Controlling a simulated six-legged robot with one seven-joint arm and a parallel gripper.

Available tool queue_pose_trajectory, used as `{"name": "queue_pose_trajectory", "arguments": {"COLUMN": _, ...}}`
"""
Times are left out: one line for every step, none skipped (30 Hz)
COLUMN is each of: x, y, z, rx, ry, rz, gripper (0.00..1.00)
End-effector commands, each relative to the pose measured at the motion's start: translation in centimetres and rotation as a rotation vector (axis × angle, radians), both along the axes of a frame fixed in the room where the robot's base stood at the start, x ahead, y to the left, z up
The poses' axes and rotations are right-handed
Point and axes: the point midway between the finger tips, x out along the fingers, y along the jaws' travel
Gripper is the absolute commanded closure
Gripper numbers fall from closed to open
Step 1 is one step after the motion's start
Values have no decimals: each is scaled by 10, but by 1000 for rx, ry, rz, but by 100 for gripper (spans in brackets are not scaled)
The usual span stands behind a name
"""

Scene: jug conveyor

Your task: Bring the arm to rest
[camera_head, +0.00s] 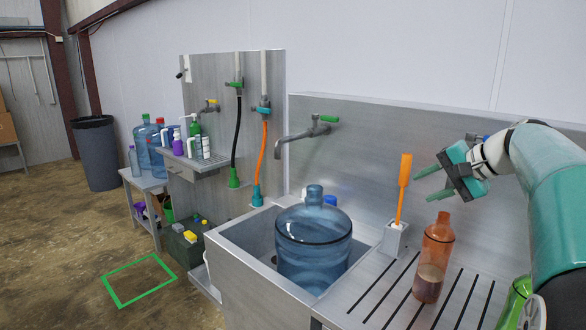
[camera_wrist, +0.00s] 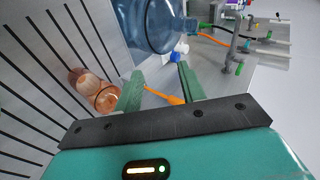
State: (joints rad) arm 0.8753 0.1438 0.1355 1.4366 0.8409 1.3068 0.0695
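My gripper (camera_head: 423,185) is raised above the draining board at the right, with its fingers pointing left. Its two fingers stand apart with nothing held, as the wrist view also shows (camera_wrist: 158,84). An orange-handled brush (camera_head: 404,178) stands upright in a small grey holder (camera_head: 395,240), just left of the fingertips. In the wrist view the orange handle (camera_wrist: 165,96) shows between the fingers; I cannot tell how close it is. My arm comes in from the right edge.
A large blue jug (camera_head: 313,245) stands in the steel sink (camera_head: 235,262). A brown bottle (camera_head: 434,262) stands on the slotted draining board (camera_head: 372,290) below my gripper. A green bottle (camera_head: 514,302) is partly hidden by my arm. A green floor outline (camera_head: 140,280) lies left.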

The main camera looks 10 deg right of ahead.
Motion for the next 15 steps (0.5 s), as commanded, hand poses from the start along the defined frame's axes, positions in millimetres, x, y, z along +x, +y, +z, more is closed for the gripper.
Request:
{"name": "queue_pose_trajectory", "arguments": {"x": -5, "y": 35, "z": -5, "rx": -52, "ry": 30, "rz": 39, "gripper": 60}}
{"name": "queue_pose_trajectory", "arguments": {"x": -10, "y": 52, "z": -11, "rx": -84, "ry": 47, "rz": 58, "gripper": 60}}
{"name": "queue_pose_trajectory", "arguments": {"x": -16, "y": 74, "z": -18, "rx": -125, "ry": 70, "rz": 85, "gripper": 60}}
{"name": "queue_pose_trajectory", "arguments": {"x": -22, "y": 89, "z": -23, "rx": -159, "ry": 85, "rz": 106, "gripper": 60}}
{"name": "queue_pose_trajectory", "arguments": {"x": -29, "y": 104, "z": -29, "rx": -192, "ry": 98, "rz": 126, "gripper": 60}}
{"name": "queue_pose_trajectory", "arguments": {"x": -39, "y": 123, "z": -37, "rx": -238, "ry": 115, "rz": 153, "gripper": 60}}
{"name": "queue_pose_trajectory", "arguments": {"x": -47, "y": 136, "z": -42, "rx": -272, "ry": 125, "rz": 175, "gripper": 60}}
{"name": "queue_pose_trajectory", "arguments": {"x": -56, "y": 149, "z": -48, "rx": -305, "ry": 135, "rz": 197, "gripper": 60}}
{"name": "queue_pose_trajectory", "arguments": {"x": -68, "y": 164, "z": -57, "rx": -353, "ry": 146, "rz": 226, "gripper": 60}}
{"name": "queue_pose_trajectory", "arguments": {"x": -77, "y": 175, "z": -63, "rx": -387, "ry": 153, "rz": 249, "gripper": 60}}
{"name": "queue_pose_trajectory", "arguments": {"x": -87, "y": 185, "z": -70, "rx": -422, "ry": 158, "rz": 272, "gripper": 60}}
{"name": "queue_pose_trajectory", "arguments": {"x": -100, "y": 198, "z": -79, "rx": -468, "ry": 163, "rz": 302, "gripper": 60}}
{"name": "queue_pose_trajectory", "arguments": {"x": -111, "y": 206, "z": -86, "rx": -504, "ry": 164, "rz": 327, "gripper": 60}}
{"name": "queue_pose_trajectory", "arguments": {"x": -121, "y": 215, "z": -93, "rx": -539, "ry": 166, "rz": 352, "gripper": 60}}
{"name": "queue_pose_trajectory", "arguments": {"x": -135, "y": 224, "z": -102, "rx": -586, "ry": 163, "rz": 385, "gripper": 60}}
